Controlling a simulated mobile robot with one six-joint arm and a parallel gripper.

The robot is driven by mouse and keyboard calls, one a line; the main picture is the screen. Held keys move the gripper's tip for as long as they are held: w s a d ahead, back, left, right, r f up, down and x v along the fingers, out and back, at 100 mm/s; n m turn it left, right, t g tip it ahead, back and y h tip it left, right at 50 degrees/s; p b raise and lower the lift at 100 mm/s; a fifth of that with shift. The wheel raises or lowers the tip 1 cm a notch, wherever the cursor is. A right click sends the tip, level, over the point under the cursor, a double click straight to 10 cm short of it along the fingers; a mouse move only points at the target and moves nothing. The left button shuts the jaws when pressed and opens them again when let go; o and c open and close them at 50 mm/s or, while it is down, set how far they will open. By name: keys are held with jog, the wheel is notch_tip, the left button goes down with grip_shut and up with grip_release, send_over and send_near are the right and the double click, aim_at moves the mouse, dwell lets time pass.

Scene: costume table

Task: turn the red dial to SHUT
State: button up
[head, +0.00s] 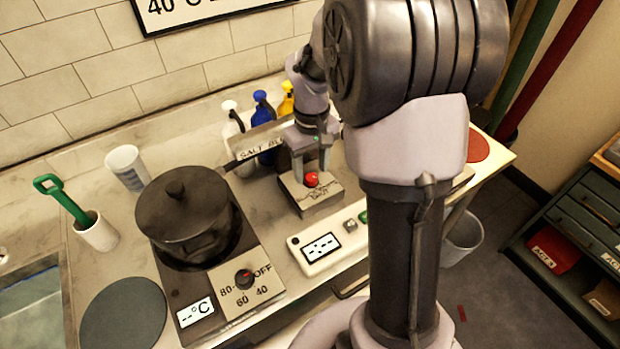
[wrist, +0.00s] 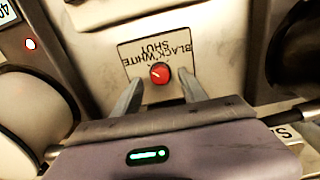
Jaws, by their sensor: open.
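The red dial (head: 312,179) sits on a grey box (head: 318,204) in the middle of the table. In the wrist view the dial (wrist: 160,74) is on a label plate (wrist: 130,52) with the words BLACK, WHITE and SHUT around it. A small pale mark shows on the dial, but I cannot tell clearly which word it points to. My gripper (head: 311,171) is above the box, pointing down, with its fingers open. In the wrist view the fingers (wrist: 161,80) stand on either side of the dial, with gaps between; nothing is held.
A black pot (head: 188,215) stands on a hotplate with its own black knob (head: 244,279) at the left. A white device with a display (head: 322,247) lies close in front of the box. Spray bottles (head: 263,112) and a label strip stand close behind it.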

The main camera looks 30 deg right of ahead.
jog(key=shift+f, duration=0.95)
grip_shut()
jog(key=shift+m, duration=0.4)
jog(key=m, duration=0.3)
jog(key=shift+m, duration=2.5)
